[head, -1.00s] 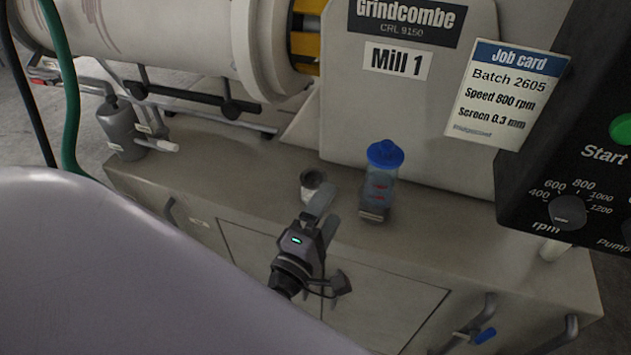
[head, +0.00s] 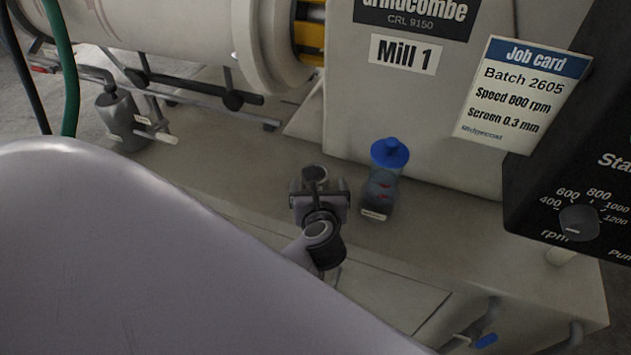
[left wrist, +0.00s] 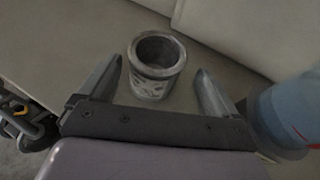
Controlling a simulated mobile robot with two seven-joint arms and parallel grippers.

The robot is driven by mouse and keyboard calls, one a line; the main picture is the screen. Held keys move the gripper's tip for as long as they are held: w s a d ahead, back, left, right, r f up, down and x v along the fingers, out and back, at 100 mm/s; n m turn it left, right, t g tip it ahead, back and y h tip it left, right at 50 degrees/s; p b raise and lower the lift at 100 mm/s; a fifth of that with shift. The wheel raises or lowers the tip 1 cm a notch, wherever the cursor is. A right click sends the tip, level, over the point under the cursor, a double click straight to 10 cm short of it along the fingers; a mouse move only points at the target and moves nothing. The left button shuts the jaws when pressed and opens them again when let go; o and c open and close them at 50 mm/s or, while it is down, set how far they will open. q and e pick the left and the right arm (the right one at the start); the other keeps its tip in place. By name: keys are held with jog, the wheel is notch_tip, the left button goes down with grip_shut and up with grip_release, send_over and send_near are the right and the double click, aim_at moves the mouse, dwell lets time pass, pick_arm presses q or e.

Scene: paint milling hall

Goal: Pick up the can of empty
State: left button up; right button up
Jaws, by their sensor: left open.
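The small grey can (left wrist: 155,82) stands upright with its dark open mouth up in the left wrist view. A pale label on its near side is too blurred to read. My left gripper (left wrist: 159,66) is open, with one finger on each side of the can and gaps to both fingers. In the head view, my left gripper (head: 319,203) is over the bench top at the can's spot and hides most or all of it. My right gripper is not in view.
A clear bottle with a blue lid (head: 389,153) stands just right of my left gripper. The Mill 1 housing (head: 420,110) rises behind, and a black control panel (head: 575,190) hangs at right. The bench between jug and gripper is clear.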

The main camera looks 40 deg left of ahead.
pick_arm(q)
jog(key=shift+a+x, duration=0.2)
jog(key=shift+x, duration=2.05)
jog(key=shift+s, duration=0.15)
jog(key=c, duration=1)
jog(key=shift+r, duration=0.1)
